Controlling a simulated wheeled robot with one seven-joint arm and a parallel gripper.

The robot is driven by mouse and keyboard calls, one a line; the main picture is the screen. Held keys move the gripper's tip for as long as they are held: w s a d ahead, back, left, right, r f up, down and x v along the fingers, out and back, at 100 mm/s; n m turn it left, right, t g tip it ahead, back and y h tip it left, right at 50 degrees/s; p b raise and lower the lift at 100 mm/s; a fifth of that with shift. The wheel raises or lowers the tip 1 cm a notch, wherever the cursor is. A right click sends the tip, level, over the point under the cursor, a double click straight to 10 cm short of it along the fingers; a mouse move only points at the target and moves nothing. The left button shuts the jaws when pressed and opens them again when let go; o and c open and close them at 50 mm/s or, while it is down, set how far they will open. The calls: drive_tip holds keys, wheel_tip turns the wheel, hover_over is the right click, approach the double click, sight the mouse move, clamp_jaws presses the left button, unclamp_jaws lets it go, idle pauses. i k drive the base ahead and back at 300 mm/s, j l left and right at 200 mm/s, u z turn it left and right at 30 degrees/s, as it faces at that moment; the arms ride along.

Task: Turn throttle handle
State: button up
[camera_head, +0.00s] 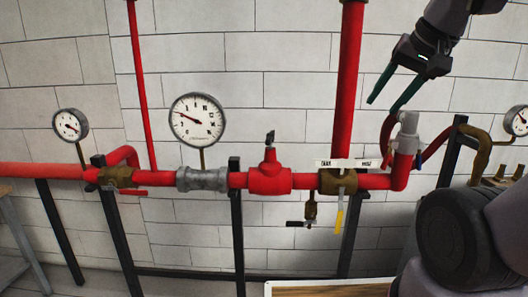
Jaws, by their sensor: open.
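Several handles sit on the red pipe line, and I cannot tell which one is the throttle handle. A yellow lever (340,220) hangs down below the brass valve (338,182). A small black handle (295,224) sticks out left from a brass tap under the same valve. A red lever (131,192) lies level at the left brass fitting. A black knob (270,138) tops the red valve body. My gripper (384,106) is open and empty at the upper right, with its green fingers spread and pointing down-left, above and left of the grey cap (408,122).
The red pipe (215,180) runs across a white block wall on black posts. A large gauge (197,119) and smaller gauges (70,124) stand above it. A vertical red pipe (350,80) rises left of my gripper. A wooden-topped surface (330,289) lies at the bottom.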

sight(270, 139)
drive_tip(key=z, duration=1)
drive_tip(key=j+u, duration=0.25)
drive_tip(key=i+j+u, duration=0.25)
drive_tip(key=i+l, duration=0.1)
drive_tip(key=i, duration=0.3)
